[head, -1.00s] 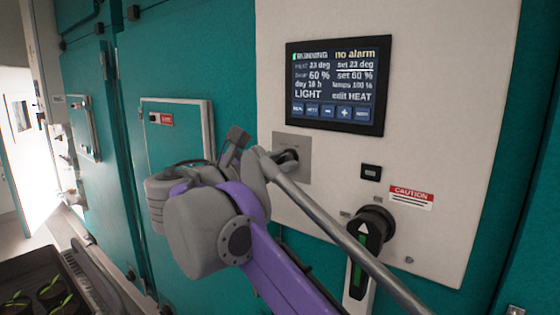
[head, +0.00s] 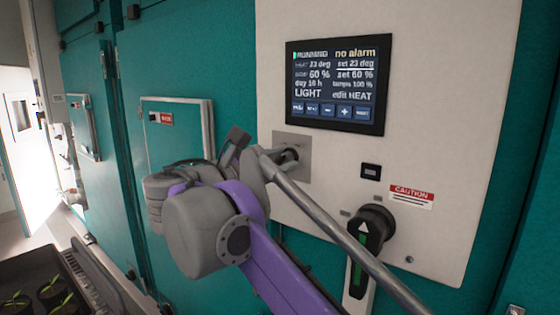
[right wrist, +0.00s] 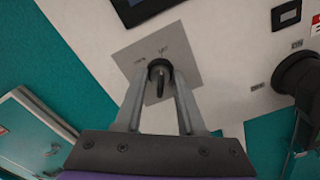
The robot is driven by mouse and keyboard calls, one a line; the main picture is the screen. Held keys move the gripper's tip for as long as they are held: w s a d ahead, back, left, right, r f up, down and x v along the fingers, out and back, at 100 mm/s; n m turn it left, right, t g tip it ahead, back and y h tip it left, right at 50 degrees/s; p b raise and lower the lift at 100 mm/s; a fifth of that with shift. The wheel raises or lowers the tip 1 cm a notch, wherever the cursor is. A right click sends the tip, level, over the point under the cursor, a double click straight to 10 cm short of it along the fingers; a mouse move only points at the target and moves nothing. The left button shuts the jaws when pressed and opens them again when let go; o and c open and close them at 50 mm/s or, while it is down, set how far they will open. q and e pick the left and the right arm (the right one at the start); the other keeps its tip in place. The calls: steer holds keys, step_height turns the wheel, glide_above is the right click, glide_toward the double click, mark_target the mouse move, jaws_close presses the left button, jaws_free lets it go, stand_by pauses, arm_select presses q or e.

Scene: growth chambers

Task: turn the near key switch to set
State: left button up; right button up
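The key switch (right wrist: 160,84) is a black round collar with a dark key on a square grey plate (right wrist: 190,62), which carries small lettering. In the head view the plate (head: 302,170) is on the white panel below the screen, and my gripper partly covers the switch. My right gripper (right wrist: 160,76) is at the switch, one finger on each side of the key. Gaps show between key and fingers, so it looks open; I cannot tell whether a fingertip touches the collar. The right gripper also shows in the head view (head: 278,156). My left gripper is out of view.
A display (head: 336,84) reads RUNNING and no alarm. A black rotary handle (head: 370,232) with a green strip and a CAUTION label (head: 411,196) are to the lower right. A small black module (head: 371,172) sits above the handle. A plant tray (head: 30,270) is at lower left.

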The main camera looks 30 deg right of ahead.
steer(key=v, duration=1)
steer(key=shift+s+a+b, duration=0.15)
steer(key=shift+a+b, duration=0.15)
steer(key=shift+b, duration=0.15)
